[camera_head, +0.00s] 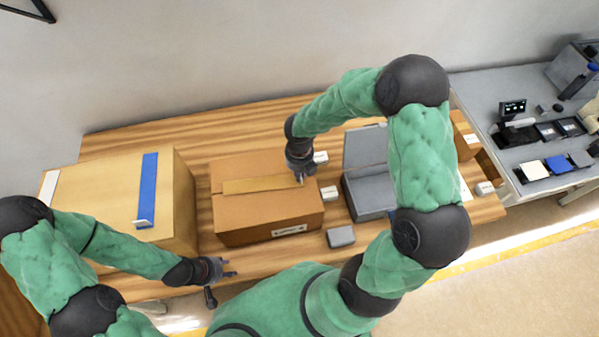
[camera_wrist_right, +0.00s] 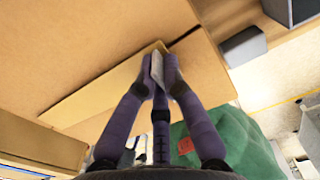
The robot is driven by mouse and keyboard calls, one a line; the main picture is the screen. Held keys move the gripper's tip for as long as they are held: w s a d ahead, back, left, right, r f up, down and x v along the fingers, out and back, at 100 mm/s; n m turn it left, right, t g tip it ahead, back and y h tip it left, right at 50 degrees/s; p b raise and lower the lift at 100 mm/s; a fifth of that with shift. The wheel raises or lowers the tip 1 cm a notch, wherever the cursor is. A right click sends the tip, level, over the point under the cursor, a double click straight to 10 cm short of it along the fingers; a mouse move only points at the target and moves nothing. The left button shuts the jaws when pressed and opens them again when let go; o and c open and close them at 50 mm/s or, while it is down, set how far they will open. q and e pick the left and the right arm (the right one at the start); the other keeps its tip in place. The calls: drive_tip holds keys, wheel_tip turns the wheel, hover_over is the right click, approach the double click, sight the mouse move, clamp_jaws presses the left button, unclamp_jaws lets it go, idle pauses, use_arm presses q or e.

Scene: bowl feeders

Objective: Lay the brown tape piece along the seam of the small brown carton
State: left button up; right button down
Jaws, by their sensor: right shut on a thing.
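The small brown carton (camera_head: 265,218) stands closed in the middle of the table, with a label on its front side. The brown tape piece (camera_head: 255,185) stretches lengthwise across the middle of its top, covering the seam line there. My right gripper (camera_head: 300,178) is at the tape's right end, shut on a pale grip part of it. In the right wrist view the fingers (camera_wrist_right: 161,72) pinch that end, and the tape (camera_wrist_right: 100,88) runs away to the lower left. Whether the tape touches the carton all along cannot be told. My left gripper (camera_head: 231,268) is open and empty, off the carton's front left corner.
A larger carton (camera_head: 110,195) with blue tape (camera_head: 148,190) stands at left. An open grey box (camera_head: 370,198), a small grey box (camera_head: 341,237) and small white boxes (camera_head: 329,192) lie to the right. A grey side table (camera_head: 500,90) holds devices.

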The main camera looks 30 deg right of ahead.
drive_tip(key=shift+f, duration=0.25)
idle(0.4)
drive_tip(key=c, duration=1.3)
unclamp_jaws()
wheel_tip(320, 180, up, 12)
